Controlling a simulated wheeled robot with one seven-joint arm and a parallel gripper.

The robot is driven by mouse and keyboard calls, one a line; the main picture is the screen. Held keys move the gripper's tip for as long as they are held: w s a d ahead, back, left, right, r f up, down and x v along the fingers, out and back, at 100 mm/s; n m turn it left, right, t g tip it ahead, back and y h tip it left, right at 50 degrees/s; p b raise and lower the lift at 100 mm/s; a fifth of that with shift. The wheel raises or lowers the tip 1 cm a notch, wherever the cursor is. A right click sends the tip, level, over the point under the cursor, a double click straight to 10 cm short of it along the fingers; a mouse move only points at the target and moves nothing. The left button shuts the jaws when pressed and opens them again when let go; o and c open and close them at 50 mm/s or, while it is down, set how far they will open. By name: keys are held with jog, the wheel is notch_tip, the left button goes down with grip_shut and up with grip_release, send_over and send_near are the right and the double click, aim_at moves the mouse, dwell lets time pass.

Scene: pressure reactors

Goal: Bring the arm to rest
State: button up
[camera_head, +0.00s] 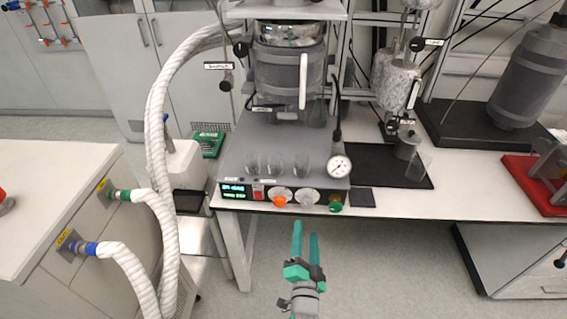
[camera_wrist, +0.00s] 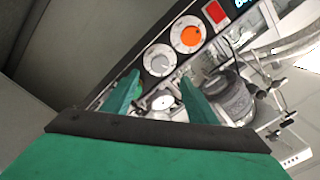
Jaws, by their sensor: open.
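My gripper (camera_head: 306,240) has two teal fingers and is in the lower middle of the head view, in front of the bench edge and below the reactor's control panel. It is open and I see nothing between its fingers. In the wrist view the gripper (camera_wrist: 158,88) points toward the tilted control panel (camera_wrist: 165,50), with its orange knob (camera_wrist: 190,36) and grey knob (camera_wrist: 160,60). The fingers overlap part of the panel and a round gauge (camera_wrist: 163,102) in that view. I cannot tell the exact distance to the panel.
The reactor unit (camera_head: 240,150) stands on the white bench (camera_head: 440,206), with a pressure gauge (camera_head: 339,166) at its front right. Thick white hoses (camera_head: 155,130) run down on the left beside a white cabinet (camera_head: 60,190). A red tray (camera_head: 530,183) lies far right. Floor (camera_head: 390,265) shows around my gripper.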

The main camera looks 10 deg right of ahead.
jog(key=s+a+f+n+g+y, duration=0.1)
jog(key=s+a+f+n, duration=0.2)
jog(key=s+a, duration=0.45)
jog(key=s+a+f+n+y, duration=0.1)
jog(key=s+a+f+n, duration=0.25)
jog(key=s, duration=0.65)
jog(key=s+a+r+n+y, duration=0.1)
jog(key=s+a+r+n, duration=0.1)
jog(key=s, duration=0.6)
jog(key=s+a+r+n+g+y, duration=0.1)
jog(key=s+a+n+y, duration=0.1)
jog(key=s+n, duration=0.3)
jog(key=s+a, duration=0.1)
jog(key=s, duration=0.3)
jog(key=shift+a+r, duration=0.3)
jog(key=shift+r, duration=0.1)
jog(key=shift+s, duration=0.1)
